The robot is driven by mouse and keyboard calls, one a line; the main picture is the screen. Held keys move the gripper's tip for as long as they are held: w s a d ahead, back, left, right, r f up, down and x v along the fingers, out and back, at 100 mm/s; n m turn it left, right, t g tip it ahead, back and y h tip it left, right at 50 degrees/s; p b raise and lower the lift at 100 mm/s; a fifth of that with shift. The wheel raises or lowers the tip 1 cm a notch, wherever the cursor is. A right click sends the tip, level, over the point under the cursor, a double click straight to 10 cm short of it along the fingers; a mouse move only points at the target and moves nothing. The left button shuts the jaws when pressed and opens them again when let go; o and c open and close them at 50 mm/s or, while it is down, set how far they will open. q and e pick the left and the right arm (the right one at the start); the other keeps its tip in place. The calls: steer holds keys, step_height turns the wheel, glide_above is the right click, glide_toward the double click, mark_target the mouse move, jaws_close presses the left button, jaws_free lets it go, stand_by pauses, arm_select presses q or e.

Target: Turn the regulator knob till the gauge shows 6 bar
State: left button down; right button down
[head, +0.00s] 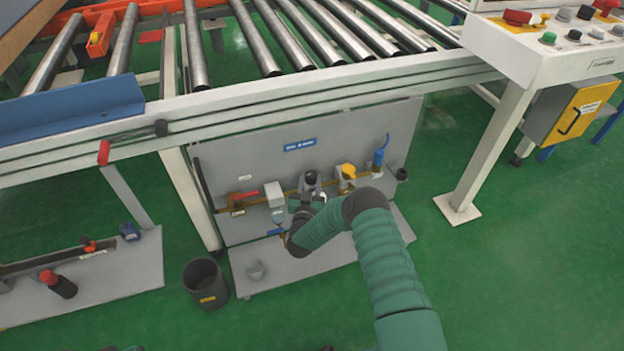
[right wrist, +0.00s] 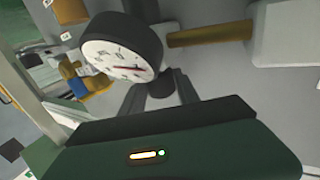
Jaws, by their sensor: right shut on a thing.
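The pressure gauge (right wrist: 118,60) has a black round case and a white dial with a needle; it fills the upper left of the right wrist view, tilted. I cannot read its value for certain. My right gripper (right wrist: 160,92) is shut on the dark regulator knob (right wrist: 163,88), just below the gauge; only part of the knob shows between the fingers. In the head view, my right gripper (head: 303,205) is at the grey panel (head: 238,163) under the roller conveyor, and my arm and wrist hide part of the fittings. My left gripper is not in view.
A brass pipe with a red-handled valve (head: 240,196), yellow fitting (head: 347,171) and blue fitting (head: 379,158) runs along the panel. The conveyor frame (head: 300,96) hangs above. A dark bin (head: 206,283) stands left of the base plate (head: 315,262).

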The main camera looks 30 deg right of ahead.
steer(key=shift+w+a+f+m+g+h+b, duration=0.1)
steer(key=shift+m+g+h+b, duration=0.15)
steer(key=shift+m+g+h, duration=0.25)
steer(key=shift+w+a+f+m+g+h+b, duration=0.1)
steer(key=shift+m+g+h+b, duration=0.1)
steer(key=shift+m+g+h, duration=0.25)
steer(key=m+g+h+b, duration=0.1)
steer(key=m+g+b, duration=0.1)
steer(key=g+b, duration=0.1)
steer(key=m+g+h+b, duration=0.2)
steer(key=g+b, duration=0.1)
steer(key=shift+w+a+h, duration=0.1)
steer(key=shift+w+h, duration=0.1)
steer(key=shift+h, duration=0.05)
steer(key=shift+w+r+m+g+b, duration=0.1)
steer(key=shift+r+m+g+b, duration=0.15)
steer(key=shift+m+g+b, duration=0.45)
steer(key=c, duration=0.9)
jaws_free()
steer(key=shift+g+h, duration=0.25)
steer(key=shift+h, duration=0.05)
